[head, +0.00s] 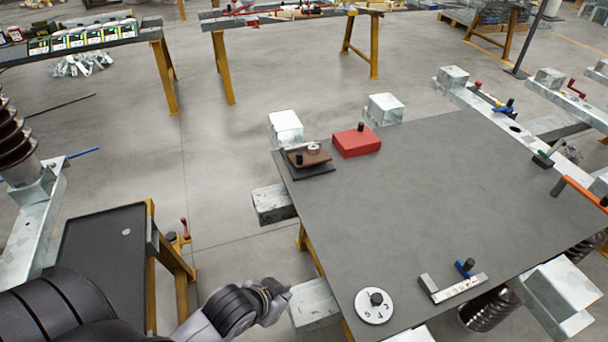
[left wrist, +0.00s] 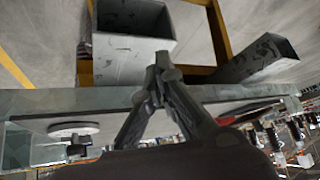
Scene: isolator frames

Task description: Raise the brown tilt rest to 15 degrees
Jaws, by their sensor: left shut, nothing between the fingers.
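The brown tilt rest (head: 306,155) sits on a dark base at the far left corner of the grey table. It carries a small black knob and a small white round part. Its plate looks low and close to flat; I cannot read its angle. My left gripper (head: 286,292) is beside the table's near left edge, well short of the rest and touching nothing that I can make out. In the left wrist view, its fingertips (left wrist: 162,62) meet, shut and empty, in front of a square metal tube. My right gripper does not show.
The grey table (head: 420,200) has a clear middle. A red block (head: 356,140) with a black knob stands right of the rest. A white numbered dial (head: 374,306) and a metal angle piece with a blue clamp (head: 455,285) lie nearer. Square metal tubes (head: 272,204) jut from the left edge.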

